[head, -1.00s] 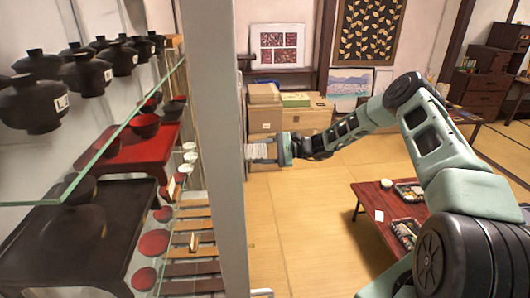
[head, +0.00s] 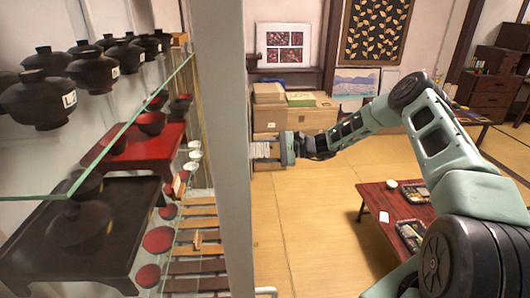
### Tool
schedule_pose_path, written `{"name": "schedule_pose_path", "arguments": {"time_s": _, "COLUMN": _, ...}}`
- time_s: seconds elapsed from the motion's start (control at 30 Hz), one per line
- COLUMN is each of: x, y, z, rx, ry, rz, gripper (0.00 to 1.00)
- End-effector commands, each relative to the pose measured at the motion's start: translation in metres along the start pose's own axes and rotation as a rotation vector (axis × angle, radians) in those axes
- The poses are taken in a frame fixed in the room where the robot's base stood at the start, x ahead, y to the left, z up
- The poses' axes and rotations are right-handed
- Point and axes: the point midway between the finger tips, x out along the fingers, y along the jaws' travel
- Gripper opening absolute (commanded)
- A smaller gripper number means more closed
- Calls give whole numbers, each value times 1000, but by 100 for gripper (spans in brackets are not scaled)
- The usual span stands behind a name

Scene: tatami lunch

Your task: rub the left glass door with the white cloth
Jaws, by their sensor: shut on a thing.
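My gripper (head: 270,150) is at the middle of the head view, just right of the grey upright edge of the cabinet (head: 233,150). It is shut on the white cloth (head: 259,150), a small pale striped bundle at the fingertips. The cloth is close to the upright; whether it touches it or the glass cannot be told. The glass door is seen nearly edge-on beside the upright, and its face on my gripper's side is hidden. A small pale handle (head: 265,291) shows low at the upright's right side.
Inside the cabinet, black lidded bowls (head: 45,98) stand on a glass shelf (head: 110,160) above a red tray stand (head: 130,145) and a black one (head: 75,240). A low red table (head: 385,205) with lunch boxes stands at right. Cardboard boxes (head: 268,118) are behind my gripper. Tatami floor between is clear.

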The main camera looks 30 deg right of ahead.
Motion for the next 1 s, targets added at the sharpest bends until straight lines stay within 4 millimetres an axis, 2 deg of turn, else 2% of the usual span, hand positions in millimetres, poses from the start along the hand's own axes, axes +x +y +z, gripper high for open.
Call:
{"name": "schedule_pose_path", "arguments": {"time_s": 0.67, "x": 12, "y": 0, "z": 1, "rx": -1, "ry": 0, "rz": 0, "gripper": 32}}
{"name": "schedule_pose_path", "arguments": {"time_s": 1.0, "x": 13, "y": -13, "z": -18, "rx": -4, "ry": 0, "rz": 1, "gripper": 32}}
